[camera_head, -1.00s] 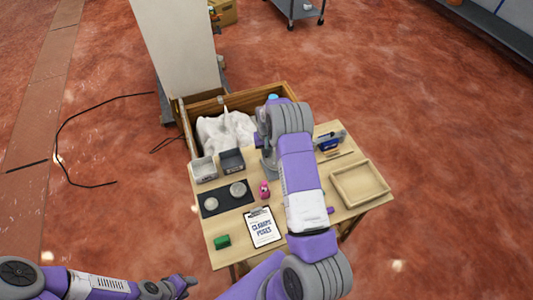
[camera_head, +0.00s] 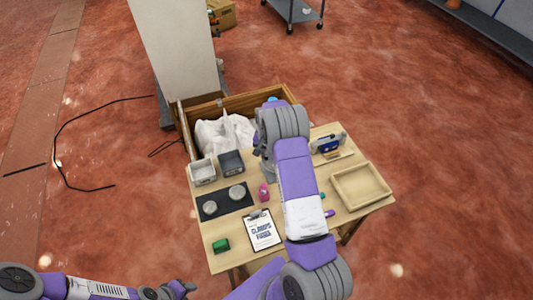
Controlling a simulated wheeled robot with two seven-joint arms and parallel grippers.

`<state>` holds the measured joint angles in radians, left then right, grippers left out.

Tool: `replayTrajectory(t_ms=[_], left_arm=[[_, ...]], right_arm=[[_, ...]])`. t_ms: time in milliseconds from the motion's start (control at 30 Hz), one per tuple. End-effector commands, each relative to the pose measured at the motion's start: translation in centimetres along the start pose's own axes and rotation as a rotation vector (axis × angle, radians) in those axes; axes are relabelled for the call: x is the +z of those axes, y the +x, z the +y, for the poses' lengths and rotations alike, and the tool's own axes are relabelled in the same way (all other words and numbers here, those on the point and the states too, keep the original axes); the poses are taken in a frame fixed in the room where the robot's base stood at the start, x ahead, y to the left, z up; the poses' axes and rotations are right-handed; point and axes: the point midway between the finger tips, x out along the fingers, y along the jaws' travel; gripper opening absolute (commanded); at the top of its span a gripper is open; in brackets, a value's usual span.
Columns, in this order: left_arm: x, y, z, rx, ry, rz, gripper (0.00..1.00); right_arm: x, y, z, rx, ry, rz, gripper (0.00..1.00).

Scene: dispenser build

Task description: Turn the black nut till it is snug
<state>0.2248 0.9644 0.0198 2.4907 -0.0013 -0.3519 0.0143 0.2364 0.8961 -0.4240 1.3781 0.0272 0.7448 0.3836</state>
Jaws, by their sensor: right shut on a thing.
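My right arm reaches from the bottom edge over the table to its back middle. Its wrist hides most of my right gripper (camera_head: 266,160), which points down there beside a grey upright part. The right gripper is shut on what appears to be the black nut, but my arm hides the nut itself. I cannot see how far the nut sits on its thread. My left gripper (camera_head: 184,288) is low at the bottom left, off the table's front left corner, and its jaws are too small to read.
A crate (camera_head: 281,93) stands behind.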

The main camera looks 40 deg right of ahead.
Motion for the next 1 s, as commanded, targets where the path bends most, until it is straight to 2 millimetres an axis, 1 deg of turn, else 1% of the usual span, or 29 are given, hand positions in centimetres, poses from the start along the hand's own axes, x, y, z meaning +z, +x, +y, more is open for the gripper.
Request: replayTrajectory(t_ms=[167,200,333,567,667,767,1000], left_arm=[[0.0,0.0,0.0,0.000,0.000,0.000,0.44],[0.0,0.0,0.0,0.000,0.000,0.000,0.44],[0.0,0.0,0.0,0.000,0.000,0.000,0.44],[0.0,0.0,0.0,0.000,0.000,0.000,0.44],[0.0,0.0,0.0,0.000,0.000,0.000,0.44],[0.0,-0.1,0.0,0.000,0.000,0.000,0.44],[0.0,-0.3,0.1,0.000,0.000,0.000,0.44]], right_arm=[[-0.1,-0.1,0.0,-0.001,-0.001,0.001,0.00],[-0.1,-0.1,0.0,-0.001,-0.001,0.001,0.23],[0.0,-0.1,0.0,-0.001,-0.002,0.001,0.42],[0.0,0.0,0.0,0.000,-0.002,0.000,0.44],[0.0,-0.3,0.0,-0.001,-0.002,0.001,0.44],[-0.1,-1.4,0.0,-0.001,-0.002,0.002,0.44],[-0.1,-5.6,0.0,-0.002,-0.003,0.003,0.44]])
